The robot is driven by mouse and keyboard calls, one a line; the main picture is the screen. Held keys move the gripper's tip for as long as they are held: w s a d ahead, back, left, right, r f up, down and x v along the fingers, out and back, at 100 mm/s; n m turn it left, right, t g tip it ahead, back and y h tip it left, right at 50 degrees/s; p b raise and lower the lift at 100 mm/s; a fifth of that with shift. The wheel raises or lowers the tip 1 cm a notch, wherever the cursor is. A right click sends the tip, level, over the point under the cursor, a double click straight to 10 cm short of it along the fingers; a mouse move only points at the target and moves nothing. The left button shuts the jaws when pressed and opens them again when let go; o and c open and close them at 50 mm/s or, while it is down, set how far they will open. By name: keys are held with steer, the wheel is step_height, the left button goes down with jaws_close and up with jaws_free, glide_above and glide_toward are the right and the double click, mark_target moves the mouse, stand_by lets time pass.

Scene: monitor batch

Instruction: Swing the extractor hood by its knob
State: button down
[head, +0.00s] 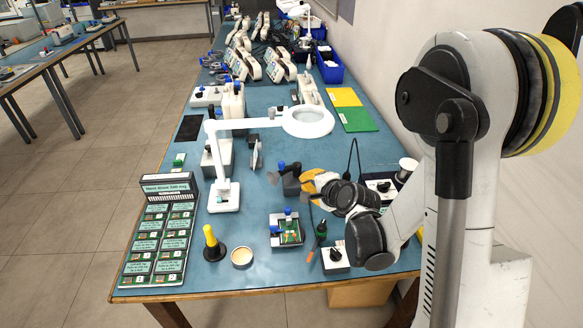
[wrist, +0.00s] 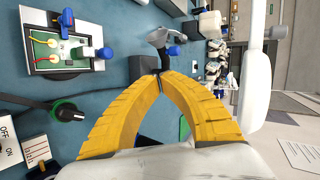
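A blue knob (wrist: 174,50) sits beside the head. In the head view the hood (head: 273,178) stands mid-bench, with its blue knob (head: 281,166) just behind. My gripper (wrist: 160,76) has yellow fingers whose tips meet, with nothing visible held between them. The tips are close to the black stem, and the knob shows just beyond them. I cannot tell whether they touch. In the head view my gripper (head: 306,181) is right of the hood, partly hidden by my wrist.
A white magnifier lamp (head: 308,122) reaches over the bench behind the hood. A circuit board in a holder (head: 290,231) lies in front.

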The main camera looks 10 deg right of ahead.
steer(key=b, duration=0.3)
glide_toward(285, 169)
step_height(285, 169, down, 4)
steer(key=w, duration=0.3)
steer(key=w+a+b, duration=0.1)
steer(key=w, duration=0.1)
steer(key=shift+a+r, duration=0.2)
steer(key=shift+w+r, duration=0.1)
steer(key=shift+w, duration=0.25)
steer(key=shift+w, duration=0.1)
